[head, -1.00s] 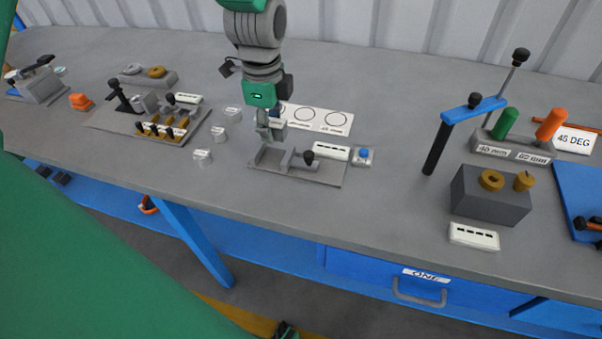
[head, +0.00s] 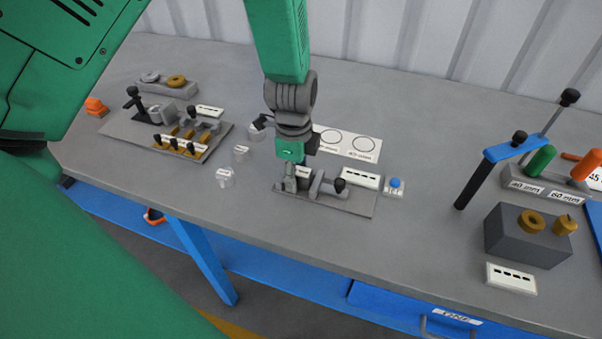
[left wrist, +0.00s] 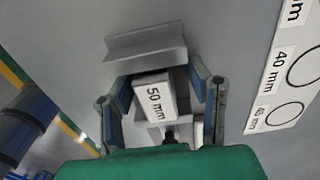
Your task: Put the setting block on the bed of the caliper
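The setting block (left wrist: 155,98), with a white label reading 50 mm, lies between the fingers of my left gripper (left wrist: 163,84) in the left wrist view. A gap shows between it and the right finger, so the gripper looks open around it. In the head view my left gripper (head: 291,182) is low over the left end of the caliper (head: 345,203), a grey plate with jaws and a black knob. The block's label (head: 303,172) shows just beside the fingers. The block's underside is hidden, so its contact with the bed is unclear. My right gripper is not in view.
Two labelled grey blocks (head: 225,178) stand left of the caliper. A blue button (head: 396,184) sits to its right, and a white card with circles (head: 350,143) lies behind. A dark box with brass parts (head: 527,236) stands further right. The bench front is clear.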

